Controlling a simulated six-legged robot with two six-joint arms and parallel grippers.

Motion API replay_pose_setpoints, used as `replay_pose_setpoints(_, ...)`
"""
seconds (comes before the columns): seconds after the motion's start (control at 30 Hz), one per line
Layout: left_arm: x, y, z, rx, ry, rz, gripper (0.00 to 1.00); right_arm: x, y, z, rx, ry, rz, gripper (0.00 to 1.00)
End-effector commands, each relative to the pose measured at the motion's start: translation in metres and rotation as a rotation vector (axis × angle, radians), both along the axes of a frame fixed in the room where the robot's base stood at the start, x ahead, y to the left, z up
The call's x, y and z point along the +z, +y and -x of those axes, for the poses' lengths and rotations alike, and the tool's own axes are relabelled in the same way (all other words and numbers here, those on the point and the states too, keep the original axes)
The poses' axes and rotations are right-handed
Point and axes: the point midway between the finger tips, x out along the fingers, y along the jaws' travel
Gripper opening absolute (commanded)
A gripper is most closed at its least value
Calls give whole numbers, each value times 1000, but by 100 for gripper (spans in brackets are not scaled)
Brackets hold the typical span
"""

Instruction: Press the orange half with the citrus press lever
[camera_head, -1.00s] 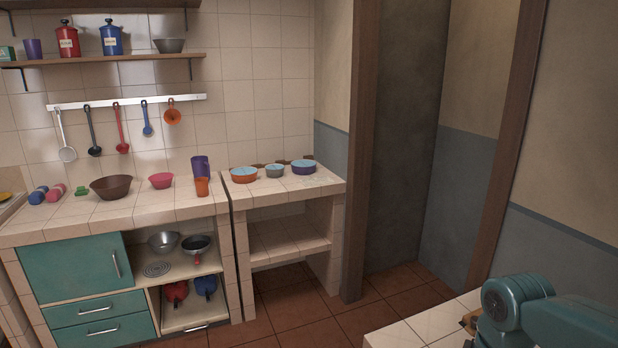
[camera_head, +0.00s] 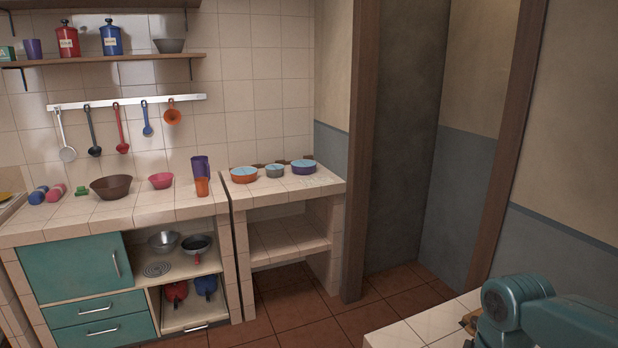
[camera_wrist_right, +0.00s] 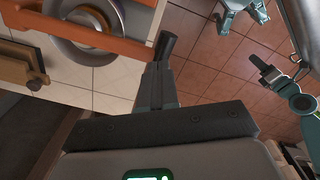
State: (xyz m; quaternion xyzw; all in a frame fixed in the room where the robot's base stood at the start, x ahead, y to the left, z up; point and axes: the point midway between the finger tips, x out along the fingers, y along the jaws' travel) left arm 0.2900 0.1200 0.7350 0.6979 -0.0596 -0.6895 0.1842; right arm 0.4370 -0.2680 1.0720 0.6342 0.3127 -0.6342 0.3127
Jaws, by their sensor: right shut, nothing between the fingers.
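In the right wrist view, an orange press-like frame with a long bar (camera_wrist_right: 60,36) lies at the upper left. A grey ring-shaped part (camera_wrist_right: 88,56) shows around and under the bar. I take this to be the citrus press. No orange half can be made out. My right gripper (camera_wrist_right: 165,46) is shut and empty, its dark tip just right of the bar's end; whether they touch is unclear. A dark-fingered gripper on a teal arm (camera_wrist_right: 268,70), probably my left, shows at the right; its jaw state is unclear. Neither gripper shows in the head view.
A wooden item (camera_wrist_right: 22,68) lies left of the press. In the head view, a tiled counter corner (camera_head: 425,322) is beside my arm at the lower right. Across the floor (camera_head: 300,310), a far counter (camera_head: 150,207) holds bowls and cups.

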Motion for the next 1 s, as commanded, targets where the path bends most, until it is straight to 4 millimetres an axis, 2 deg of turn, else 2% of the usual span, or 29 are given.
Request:
replay_pose_setpoints(0.6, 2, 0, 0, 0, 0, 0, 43, 2, 0, 0, 0, 0, 0, 0)
replay_pose_setpoints(1.0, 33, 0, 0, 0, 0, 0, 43, 35, 0, 0, 0, 0, 0, 0)
